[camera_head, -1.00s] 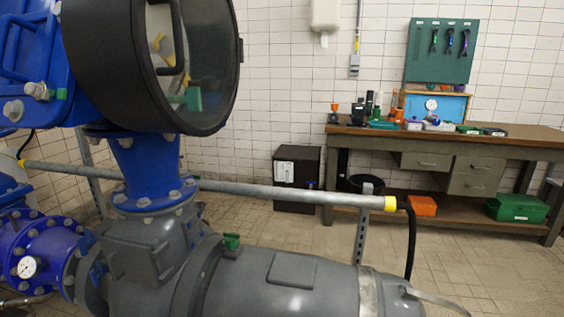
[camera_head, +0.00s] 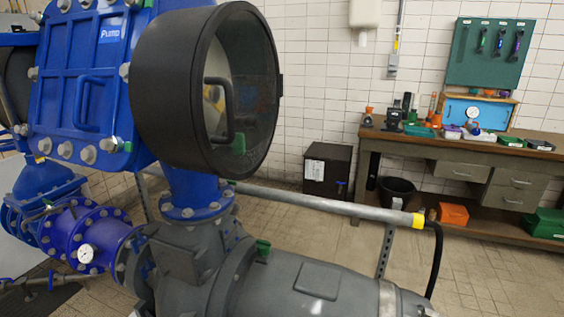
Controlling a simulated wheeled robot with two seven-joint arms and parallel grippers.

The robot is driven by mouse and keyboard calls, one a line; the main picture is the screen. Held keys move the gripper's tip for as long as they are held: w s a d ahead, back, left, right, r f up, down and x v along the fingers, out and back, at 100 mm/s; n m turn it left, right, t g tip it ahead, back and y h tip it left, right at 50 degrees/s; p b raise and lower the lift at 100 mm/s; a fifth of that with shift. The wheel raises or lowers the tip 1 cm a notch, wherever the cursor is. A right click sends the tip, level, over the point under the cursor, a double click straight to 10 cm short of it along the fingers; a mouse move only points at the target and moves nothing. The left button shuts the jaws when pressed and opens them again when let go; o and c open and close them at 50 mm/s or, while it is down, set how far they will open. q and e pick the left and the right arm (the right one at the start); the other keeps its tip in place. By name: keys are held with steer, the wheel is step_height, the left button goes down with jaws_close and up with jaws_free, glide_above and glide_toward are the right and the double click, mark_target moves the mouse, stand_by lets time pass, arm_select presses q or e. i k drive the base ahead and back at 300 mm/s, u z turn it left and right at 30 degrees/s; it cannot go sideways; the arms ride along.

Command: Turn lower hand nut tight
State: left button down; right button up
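The blue pump housing (camera_head: 82,80) fills the upper left, with a blue handle and several large bolts around its edge. A small green part (camera_head: 128,146) sits at its lower right corner; it may be the lower hand nut, but it is too small to tell its shape or how tight it is. Another green part (camera_head: 148,3) shows at the top, partly cut off. A black round cover (camera_head: 180,85) with a glass face and handle stands at the housing's right. A green part (camera_head: 238,144) shows at its glass. Neither of my grippers is in view.
A grey pipe (camera_head: 318,282) with a green knob (camera_head: 263,247) runs along the bottom. A horizontal rail (camera_head: 330,205) with a yellow end (camera_head: 418,220) crosses behind it. A workbench (camera_head: 450,150) stands at the back right. Tiled floor (camera_head: 480,260) is open before it.

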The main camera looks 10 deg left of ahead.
mark_target(143, 270)
steer(key=u, duration=1.85)
steer(key=k, duration=0.6)
steer(key=z, duration=0.1)
steer(key=i, duration=1)
steer(key=z, duration=1.25)
steer(key=i, duration=0.25)
steer(key=z, duration=0.35)
